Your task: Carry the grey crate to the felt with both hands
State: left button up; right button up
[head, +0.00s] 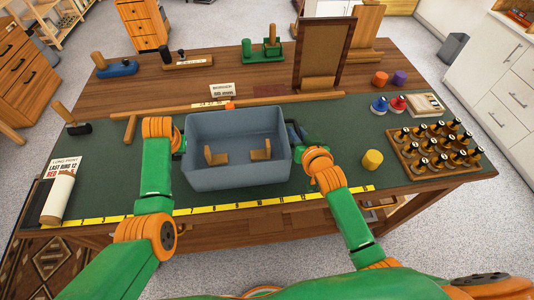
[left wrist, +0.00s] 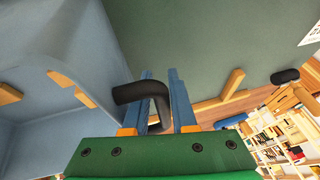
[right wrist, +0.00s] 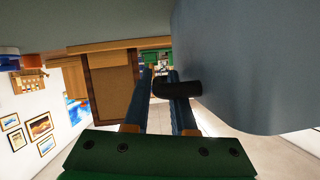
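The grey crate (head: 236,181) is over the middle of the dark green felt (head: 105,180), with two wooden pieces (head: 215,157) inside. I cannot tell whether its base touches the felt. My left gripper (head: 181,143) is at the crate's left side; in the left wrist view its blue fingers (left wrist: 160,98) close around a black handle (left wrist: 128,93). My right gripper (head: 297,134) is at the right side; in the right wrist view its fingers (right wrist: 164,92) are around the other black handle (right wrist: 184,88). The crate looks level.
A yellow tape measure (head: 240,206) runs along the front edge. A wooden rack of bottles (head: 433,150) and a yellow cylinder (head: 372,159) are on the right. A paper roll (head: 58,198) lies at left. A wooden T-square (head: 200,109) and an upright frame (head: 323,52) are behind the crate.

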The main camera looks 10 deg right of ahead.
pick_arm(q)
jog(key=shift+o, duration=1.2)
jog(key=shift+r, duration=0.2)
pick_arm(e)
jog(key=shift+o, duration=1.2)
jog(key=shift+r, duration=0.15)
pick_arm(q)
jog(key=shift+c, duration=0.4)
jog(key=o, duration=0.7)
jog(key=shift+o, duration=0.2)
pick_arm(e)
jog(key=shift+a, duration=0.1)
pick_arm(q)
jog(key=shift+d+f, duration=0.1)
jog(key=shift+d, duration=0.05)
